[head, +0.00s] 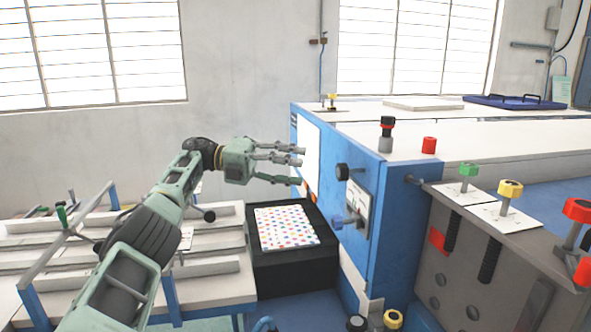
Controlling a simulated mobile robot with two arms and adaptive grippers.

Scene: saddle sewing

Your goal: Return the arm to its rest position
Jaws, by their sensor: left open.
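My left arm comes in from the lower left, and its green-grey gripper (300,164) is open with its fingers spread, pointing right. The gripper is in the air in front of the left face of the blue machine (368,178) and above the black box with the dotted sheet. I see nothing between the fingers. Whether the fingertips touch the machine's panel cannot be told from this view. My right gripper is not in view.
A polka-dot sheet (286,227) lies on a black box (293,270). A white slatted table (215,290) stands at the left. A black knob (342,171) juts from the machine. A grey panel (470,255) with coloured knobs stands at the right.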

